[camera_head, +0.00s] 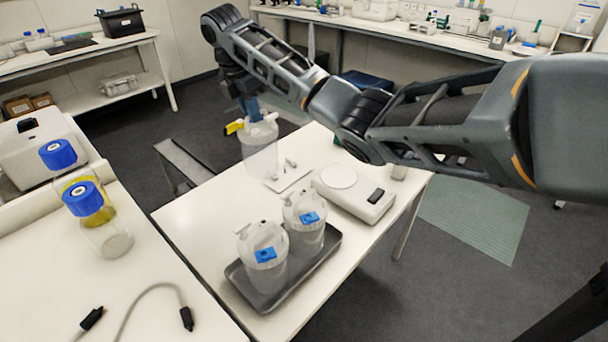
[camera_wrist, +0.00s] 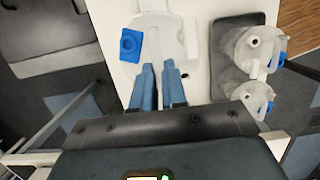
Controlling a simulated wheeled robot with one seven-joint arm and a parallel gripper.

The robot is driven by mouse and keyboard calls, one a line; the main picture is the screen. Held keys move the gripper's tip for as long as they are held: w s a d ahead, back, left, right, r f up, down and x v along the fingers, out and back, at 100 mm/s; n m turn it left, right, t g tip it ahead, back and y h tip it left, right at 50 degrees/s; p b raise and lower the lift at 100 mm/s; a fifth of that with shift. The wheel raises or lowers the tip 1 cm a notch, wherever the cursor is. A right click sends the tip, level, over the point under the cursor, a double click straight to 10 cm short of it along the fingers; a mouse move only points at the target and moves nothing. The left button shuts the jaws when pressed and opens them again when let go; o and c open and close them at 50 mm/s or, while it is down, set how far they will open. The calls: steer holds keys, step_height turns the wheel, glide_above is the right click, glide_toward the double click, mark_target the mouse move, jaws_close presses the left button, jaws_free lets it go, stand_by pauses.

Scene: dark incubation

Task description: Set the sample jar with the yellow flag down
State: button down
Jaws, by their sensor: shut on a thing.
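The sample jar with the yellow flag (camera_head: 262,157) is a translucent, lidded jar, upright over the far-left part of the white table. Its yellow flag (camera_head: 234,127) sticks out to the left near the lid. My gripper (camera_head: 251,112) comes down from above and is shut on the jar's top. I cannot tell whether the jar's base touches the table.
A dark tray (camera_head: 263,305) holds two similar jars with blue tags (camera_head: 266,255) (camera_head: 309,218). A white scale (camera_head: 353,197) and a small white plate (camera_head: 288,180) with small items lie behind it. The table (camera_head: 185,222) is bare left of the tray. Blue-capped bottles (camera_head: 104,220) stand on the left bench.

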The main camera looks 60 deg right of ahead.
steer(key=shift+w+a, duration=0.1)
steer(key=shift+w, duration=0.45)
steer(key=w+a+f, duration=0.3)
steer(key=a+f, duration=0.7)
steer(key=a, duration=0.1)
steer(key=shift+f, duration=0.4)
steer(key=shift+w, duration=0.1)
steer(key=c, duration=1.6)
jaws_free()
steer(key=shift+f, duration=0.2)
steer(key=o, duration=0.4)
steer(key=shift+o, duration=0.2)
steer(key=shift+r, duration=0.1)
